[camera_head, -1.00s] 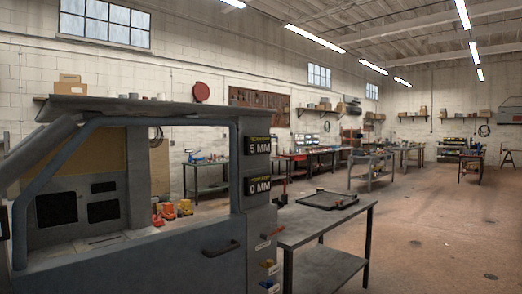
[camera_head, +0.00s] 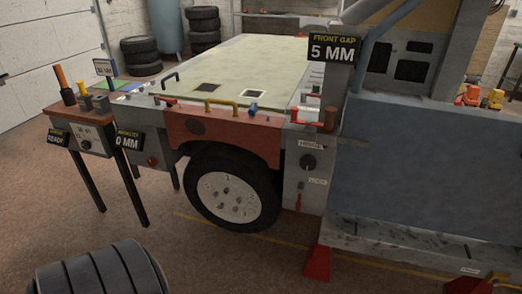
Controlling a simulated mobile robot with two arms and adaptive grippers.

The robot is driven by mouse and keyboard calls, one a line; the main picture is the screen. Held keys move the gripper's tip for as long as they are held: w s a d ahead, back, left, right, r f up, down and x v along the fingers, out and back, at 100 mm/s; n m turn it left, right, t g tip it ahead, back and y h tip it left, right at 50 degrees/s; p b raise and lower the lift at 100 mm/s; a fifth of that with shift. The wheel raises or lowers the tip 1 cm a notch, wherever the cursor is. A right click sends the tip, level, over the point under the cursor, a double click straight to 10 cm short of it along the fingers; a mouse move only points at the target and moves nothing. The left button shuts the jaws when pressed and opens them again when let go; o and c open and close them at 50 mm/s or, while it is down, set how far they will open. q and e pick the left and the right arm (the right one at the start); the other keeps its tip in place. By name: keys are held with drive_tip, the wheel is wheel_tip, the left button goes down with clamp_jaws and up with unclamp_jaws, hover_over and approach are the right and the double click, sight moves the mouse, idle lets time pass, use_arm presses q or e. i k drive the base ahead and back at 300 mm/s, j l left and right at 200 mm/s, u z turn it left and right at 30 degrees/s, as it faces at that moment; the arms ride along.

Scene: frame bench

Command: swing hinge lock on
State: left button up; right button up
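The hinge post (camera_head: 304,180) is a pale grey upright panel between the front wheel and the blue door (camera_head: 400,160). It carries a round black knob (camera_head: 308,162) under a label that seems to read HINGE. Below the knob, beside a LOCK label (camera_head: 318,182), a small red lever (camera_head: 299,200) hangs roughly upright. The text and the lever's exact setting are too small to read surely. Neither of my grippers shows in the head view.
A FRONT GAP 5 MM sign (camera_head: 332,48) stands above the post. A tyre (camera_head: 232,190) sits under the red fender (camera_head: 225,132). A red stand (camera_head: 318,262) is below the door. A small tool table (camera_head: 85,125) stands left. A dark ribbed cylinder fills the lower left corner.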

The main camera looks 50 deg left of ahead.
sight(301, 186)
drive_tip(key=u, duration=1.15)
